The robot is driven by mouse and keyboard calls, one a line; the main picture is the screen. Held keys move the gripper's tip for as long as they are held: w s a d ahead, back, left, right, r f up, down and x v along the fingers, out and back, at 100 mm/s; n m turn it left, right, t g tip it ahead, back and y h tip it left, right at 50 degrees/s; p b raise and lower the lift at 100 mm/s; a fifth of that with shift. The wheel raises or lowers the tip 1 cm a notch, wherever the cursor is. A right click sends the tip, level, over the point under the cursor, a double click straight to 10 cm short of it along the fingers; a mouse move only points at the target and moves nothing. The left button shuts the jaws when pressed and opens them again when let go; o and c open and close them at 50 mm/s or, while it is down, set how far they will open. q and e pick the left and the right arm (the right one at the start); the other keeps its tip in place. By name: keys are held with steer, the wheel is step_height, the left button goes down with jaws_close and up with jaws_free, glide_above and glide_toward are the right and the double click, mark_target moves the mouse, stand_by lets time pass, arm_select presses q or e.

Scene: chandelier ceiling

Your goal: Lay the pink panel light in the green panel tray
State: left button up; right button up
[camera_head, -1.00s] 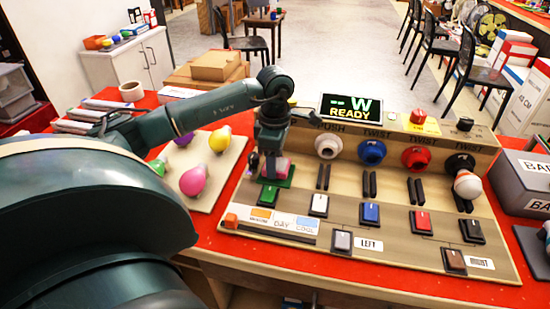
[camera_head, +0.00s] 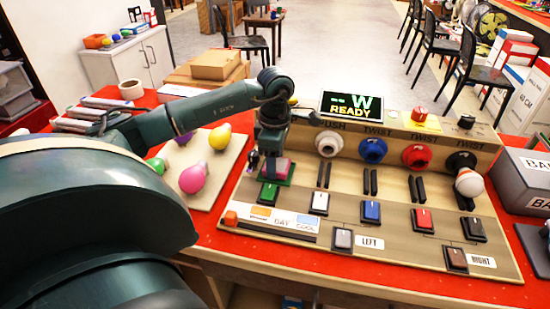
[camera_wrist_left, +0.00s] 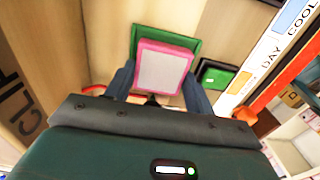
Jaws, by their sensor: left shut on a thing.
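The pink panel light (camera_head: 280,167), a square with a pale face and pink rim, is held in my left gripper (camera_head: 271,165). In the left wrist view the panel light (camera_wrist_left: 161,71) sits between the two fingers (camera_wrist_left: 158,88). The green panel tray (camera_wrist_left: 192,45) shows behind it, its rim visible above and to the right of the panel. In the head view a green edge of the tray (camera_head: 285,181) shows just below the pink panel. I cannot tell whether the panel touches the tray floor. My right gripper is not in view.
A green switch (camera_head: 268,195) stands just in front of the tray. A row of sockets starts with a white one (camera_head: 329,144) to the right. Bulbs (camera_head: 194,178) lie on a board to the left. The display (camera_head: 350,106) reads READY.

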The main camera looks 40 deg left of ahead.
arm_select(q)
steer(key=shift+f, duration=0.1)
steer(key=o, duration=1.1)
steer(key=shift+c, duration=0.2)
step_height(320, 180, up, 13)
